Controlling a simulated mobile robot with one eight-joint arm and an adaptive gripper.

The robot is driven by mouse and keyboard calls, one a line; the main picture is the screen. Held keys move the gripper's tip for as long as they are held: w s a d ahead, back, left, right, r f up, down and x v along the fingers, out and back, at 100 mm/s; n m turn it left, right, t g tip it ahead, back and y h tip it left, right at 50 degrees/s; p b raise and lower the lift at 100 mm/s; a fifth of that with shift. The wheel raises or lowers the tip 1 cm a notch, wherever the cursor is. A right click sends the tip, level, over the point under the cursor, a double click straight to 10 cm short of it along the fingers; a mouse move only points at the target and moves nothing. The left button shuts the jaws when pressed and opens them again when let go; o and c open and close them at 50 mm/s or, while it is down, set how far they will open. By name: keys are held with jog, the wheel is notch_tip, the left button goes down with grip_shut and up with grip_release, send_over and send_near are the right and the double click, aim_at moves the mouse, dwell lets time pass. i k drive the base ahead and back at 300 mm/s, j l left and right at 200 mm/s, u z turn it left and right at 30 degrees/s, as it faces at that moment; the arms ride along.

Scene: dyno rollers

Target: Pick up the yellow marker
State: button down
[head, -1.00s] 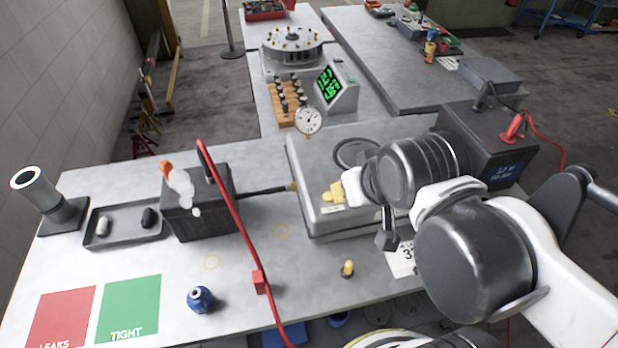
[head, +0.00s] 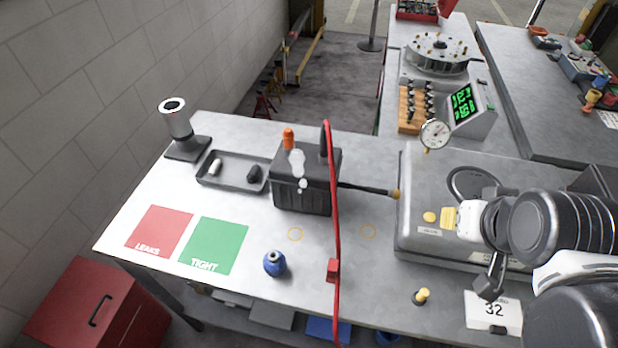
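A small yellow marker (head: 423,295) stands on the pale bench near its front edge, like a short peg on a dark base. My gripper (head: 475,229) is at the right, over the front of the grey case, up and to the right of the marker in the picture. Its dark lower finger (head: 490,284) hangs apart from the rest, so it looks open. Nothing shows between the fingers, though my own arm hides part of them. The gripper appears clear of the yellow marker.
A white card reading 32 (head: 493,311) lies right of the marker. A red hose (head: 336,215) crosses the bench left of it. A blue round object (head: 274,263), green mat (head: 214,245) and red mat (head: 160,232) are farther left. The grey case (head: 410,185) stands behind.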

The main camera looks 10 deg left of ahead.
aim_at(418, 299)
jog(key=k+j, duration=0.15)
jog(key=j, duration=0.25)
jog(key=k+j+z, duration=0.1)
jog(key=j, duration=0.3)
jog(key=k+j, duration=0.45)
jog(key=j, duration=0.35)
jog(key=k+j+z, duration=0.1)
jog(key=j, duration=0.3)
jog(key=k+j, duration=0.3)
jog(key=j+z, duration=0.05)
jog(key=j, duration=0.05)
